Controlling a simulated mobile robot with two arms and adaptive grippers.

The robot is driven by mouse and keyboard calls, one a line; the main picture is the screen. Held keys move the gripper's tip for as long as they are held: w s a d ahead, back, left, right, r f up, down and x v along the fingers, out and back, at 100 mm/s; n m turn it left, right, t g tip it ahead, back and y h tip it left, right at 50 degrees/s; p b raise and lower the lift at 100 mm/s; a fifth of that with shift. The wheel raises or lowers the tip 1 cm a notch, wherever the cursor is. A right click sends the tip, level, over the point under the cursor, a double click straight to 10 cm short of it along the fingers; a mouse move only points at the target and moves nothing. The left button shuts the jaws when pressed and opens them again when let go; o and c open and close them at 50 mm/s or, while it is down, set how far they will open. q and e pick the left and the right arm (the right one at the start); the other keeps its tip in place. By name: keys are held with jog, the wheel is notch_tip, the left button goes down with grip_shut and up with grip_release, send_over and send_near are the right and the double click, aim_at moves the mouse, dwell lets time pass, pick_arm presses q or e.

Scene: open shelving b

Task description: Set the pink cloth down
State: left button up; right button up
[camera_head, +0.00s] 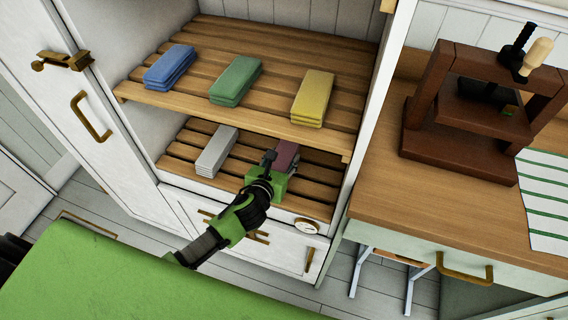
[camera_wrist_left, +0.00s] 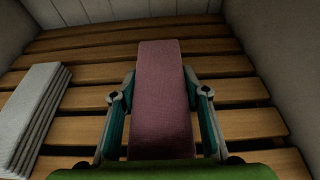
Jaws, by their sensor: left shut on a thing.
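The pink cloth (camera_wrist_left: 161,100) is a folded, dusky pink strip. In the left wrist view it lies lengthwise between the two fingers of my left gripper (camera_wrist_left: 161,112), which is shut on it. In the head view the pink cloth (camera_head: 286,154) shows just beyond my left gripper (camera_head: 274,168), over the lower slatted shelf (camera_head: 180,150). The gripper and arm hide part of it. I cannot tell whether the cloth touches the slats. My right gripper does not show.
A folded grey-white cloth (camera_head: 216,151) lies to the left on the lower shelf. The upper shelf (camera_head: 200,105) above holds blue (camera_head: 170,68), green (camera_head: 235,81) and yellow (camera_head: 313,98) cloths. Side walls bound the shelf. A wooden press (camera_head: 470,120) stands on the right counter.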

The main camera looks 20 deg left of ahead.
pick_arm(q)
notch_tip(320, 180, down, 2)
jog(key=shift+d+f, duration=0.1)
jog(key=shift+d, duration=0.1)
jog(key=o, duration=1.1)
jog(key=v, duration=1.2)
